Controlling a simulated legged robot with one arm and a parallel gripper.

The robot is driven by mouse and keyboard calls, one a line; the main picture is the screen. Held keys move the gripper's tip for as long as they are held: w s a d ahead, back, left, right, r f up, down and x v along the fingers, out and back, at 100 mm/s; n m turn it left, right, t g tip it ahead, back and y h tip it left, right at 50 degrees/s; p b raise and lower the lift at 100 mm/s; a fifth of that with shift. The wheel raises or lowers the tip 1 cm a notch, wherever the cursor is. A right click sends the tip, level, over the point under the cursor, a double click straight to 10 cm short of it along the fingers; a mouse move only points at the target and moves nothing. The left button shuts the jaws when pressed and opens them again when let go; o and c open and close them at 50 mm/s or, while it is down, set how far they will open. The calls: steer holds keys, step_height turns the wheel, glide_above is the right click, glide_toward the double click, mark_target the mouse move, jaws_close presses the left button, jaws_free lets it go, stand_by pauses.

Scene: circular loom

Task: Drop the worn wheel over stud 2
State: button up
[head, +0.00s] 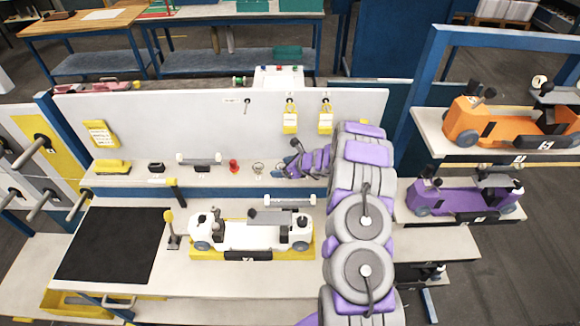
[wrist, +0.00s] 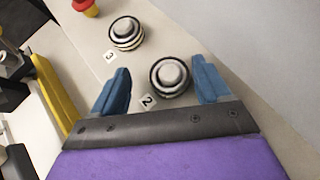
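My gripper (wrist: 161,66) is open, its two blue fingers well apart. Between them, by the label 2, is stud 2 (wrist: 171,75), a round grey cap with dark and pale rings around it. A gap shows on its left; the right finger is close to it. I cannot tell whether one of these rings is the worn wheel. Stud 3 (wrist: 126,33), by the label 3, looks much the same. In the head view my gripper (head: 281,171) is low over the back shelf, right of stud 3 (head: 258,168); stud 2 is hidden there.
A red knob (head: 234,166) stands left of stud 3. A white cart (head: 250,235) sits on a yellow base on the bench. An upright board (head: 200,115) stands behind the shelf. Orange (head: 505,128) and purple (head: 465,200) carts stand on the right rack. A black mat (head: 110,245) lies left.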

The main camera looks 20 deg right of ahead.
steer(key=v, duration=1.7)
steer(key=shift+p, duration=0.35)
steer(key=shift+r, duration=0.1)
steer(key=s+a+r+n+g+y+b, duration=0.1)
steer(key=s+a+r+n+g+b, duration=0.1)
steer(key=s+a+r+n, duration=0.45)
steer(key=s+a+r+n+g+y+b, duration=0.1)
steer(key=s+a+n+g, duration=0.25)
steer(key=a, duration=0.65)
steer(key=s+a+r+n+g+b, duration=0.2)
steer(key=s+a+r+n, duration=0.15)
steer(key=a+n, duration=0.4)
steer(key=s+a+n+g+h+b, duration=0.35)
steer(key=s+n, duration=0.25)
steer(key=s, duration=0.9)
steer(key=s+d+f+n+h+b, duration=0.1)
steer(key=s+d+n+h, duration=0.3)
steer(key=s, duration=0.8)
steer(key=shift+s+d+f+n, duration=0.3)
steer(key=shift+s+d+n, duration=0.05)
steer(key=shift+d+n, duration=0.6)
